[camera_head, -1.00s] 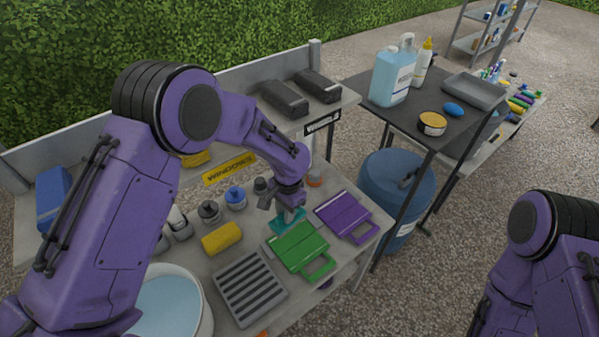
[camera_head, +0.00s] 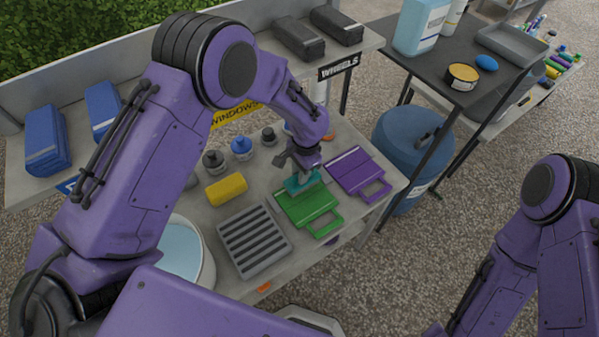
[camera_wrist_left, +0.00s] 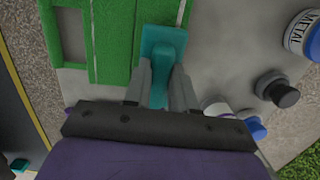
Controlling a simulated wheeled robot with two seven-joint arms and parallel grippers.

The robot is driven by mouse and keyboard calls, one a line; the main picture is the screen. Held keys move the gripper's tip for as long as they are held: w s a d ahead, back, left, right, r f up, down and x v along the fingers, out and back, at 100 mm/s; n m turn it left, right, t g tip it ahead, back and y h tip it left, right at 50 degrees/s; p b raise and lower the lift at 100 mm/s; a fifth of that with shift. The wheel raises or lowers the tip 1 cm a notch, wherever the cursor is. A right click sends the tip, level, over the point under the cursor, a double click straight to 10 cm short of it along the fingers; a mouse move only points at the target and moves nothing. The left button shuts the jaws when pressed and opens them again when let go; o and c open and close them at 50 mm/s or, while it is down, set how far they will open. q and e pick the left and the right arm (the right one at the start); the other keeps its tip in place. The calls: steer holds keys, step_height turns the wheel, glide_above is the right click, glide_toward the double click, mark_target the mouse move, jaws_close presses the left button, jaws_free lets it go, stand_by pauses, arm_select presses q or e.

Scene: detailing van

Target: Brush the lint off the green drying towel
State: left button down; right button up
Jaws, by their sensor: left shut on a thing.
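The green drying towel (camera_head: 312,212) lies folded on the grey bench, with a handle-like loop at its near end. It also fills the upper left of the left wrist view (camera_wrist_left: 115,40). My left gripper (camera_head: 303,174) is shut on a teal brush (camera_head: 298,188). In the left wrist view the brush (camera_wrist_left: 163,45) sticks out between the fingers, its head over the towel's edge. I cannot tell whether it touches the cloth. No lint can be made out on the towel. My right arm shows at the right, but its gripper is out of view.
A purple folded towel (camera_head: 356,172) lies right of the green one. A grey slatted tray (camera_head: 253,243) and a yellow roll (camera_head: 227,189) are to the left. A bucket of water (camera_head: 205,262) stands nearer. Small bottles (camera_head: 242,148) stand behind. A blue barrel (camera_head: 405,150) is beyond the bench.

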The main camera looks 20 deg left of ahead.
arm_select(q)
steer(key=shift+s+r, duration=0.45)
steer(key=shift+s, duration=0.1)
steer(key=shift+w+f, duration=0.35)
steer(key=shift+s, duration=0.15)
arm_select(e)
steer(key=shift+s, duration=0.35)
arm_select(q)
steer(key=shift+f, duration=0.4)
arm_select(e)
steer(key=shift+f, duration=0.1)
arm_select(q)
steer(key=shift+d+b, duration=0.1)
steer(key=shift+b, duration=0.2)
